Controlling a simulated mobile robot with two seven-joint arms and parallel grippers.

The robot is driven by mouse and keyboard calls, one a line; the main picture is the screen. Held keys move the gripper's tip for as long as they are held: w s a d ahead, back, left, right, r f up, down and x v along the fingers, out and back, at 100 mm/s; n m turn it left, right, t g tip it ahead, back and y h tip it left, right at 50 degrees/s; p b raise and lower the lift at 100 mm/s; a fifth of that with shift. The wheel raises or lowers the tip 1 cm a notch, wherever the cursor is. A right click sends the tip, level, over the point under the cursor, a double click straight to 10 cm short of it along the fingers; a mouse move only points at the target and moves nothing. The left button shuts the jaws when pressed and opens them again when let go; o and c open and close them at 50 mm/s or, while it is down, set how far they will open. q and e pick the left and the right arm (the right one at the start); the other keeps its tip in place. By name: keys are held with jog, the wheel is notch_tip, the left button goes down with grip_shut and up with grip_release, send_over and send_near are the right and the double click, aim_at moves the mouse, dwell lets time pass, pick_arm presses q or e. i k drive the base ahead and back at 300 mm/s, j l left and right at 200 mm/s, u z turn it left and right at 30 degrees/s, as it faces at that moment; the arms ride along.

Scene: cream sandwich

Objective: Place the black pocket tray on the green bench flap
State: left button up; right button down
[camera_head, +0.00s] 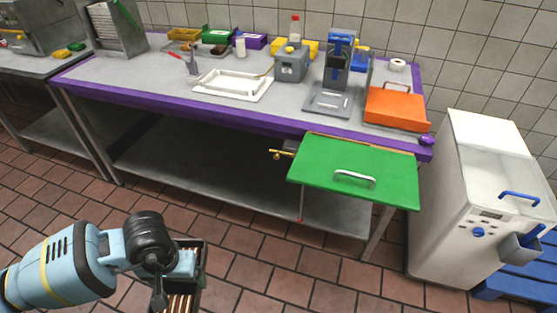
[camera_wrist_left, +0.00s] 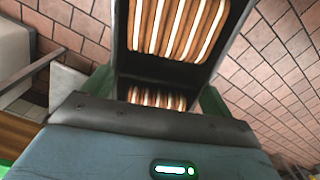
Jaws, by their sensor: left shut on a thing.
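The black pocket tray (camera_head: 201,290) is at the bottom of the head view, partly hidden behind my left gripper (camera_head: 181,264). It holds a row of brown and cream slices. My left gripper is shut on the tray and holds it over the tiled floor, to the left of and nearer than the green bench flap. The tray (camera_wrist_left: 122,58) also fills the upper middle of the left wrist view, with slices in two sections. The green bench flap (camera_head: 320,172) sticks out from the front of the bench at the right. It has a silver handle and nothing lies on it. My right gripper is not seen.
The purple-edged bench (camera_head: 215,116) carries a white tray (camera_head: 233,84), grey devices, an orange box (camera_head: 396,107) and several coloured bins. A brass fitting (camera_head: 281,154) juts out left of the flap. A white machine (camera_head: 470,200) stands at the right. The floor before the bench is clear.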

aim_at(398, 197)
jog(key=z, duration=1.55)
